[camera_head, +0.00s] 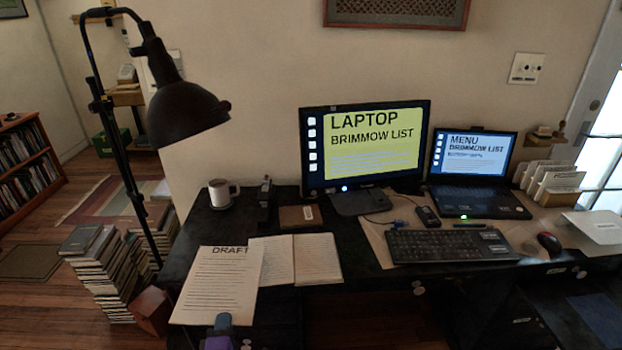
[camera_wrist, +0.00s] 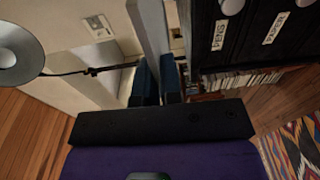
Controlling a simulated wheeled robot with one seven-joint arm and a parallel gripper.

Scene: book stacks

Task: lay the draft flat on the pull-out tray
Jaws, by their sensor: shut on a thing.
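The draft (camera_head: 215,290) is a white printed sheet headed "DRAFT", at the lower left in the head view, in front of the desk's left part. My gripper (camera_head: 222,322) is shut on its lower edge. In the wrist view the draft (camera_wrist: 151,28) runs up from between the fingers of my gripper (camera_wrist: 158,78), seen nearly edge-on. A low dark surface with a blue patch (camera_head: 603,316) shows at the lower right in the head view; I cannot tell whether it is the pull-out tray.
The dark desk holds an open notebook (camera_head: 296,260) behind the draft, a mug (camera_head: 220,193), a monitor (camera_head: 362,150), a keyboard (camera_head: 450,246) and a laptop (camera_head: 474,168). A lamp (camera_head: 182,112) overhangs the left side. Book stacks (camera_head: 104,276) stand on the floor. Drawers labelled PENS (camera_wrist: 219,35) and PAPER show.

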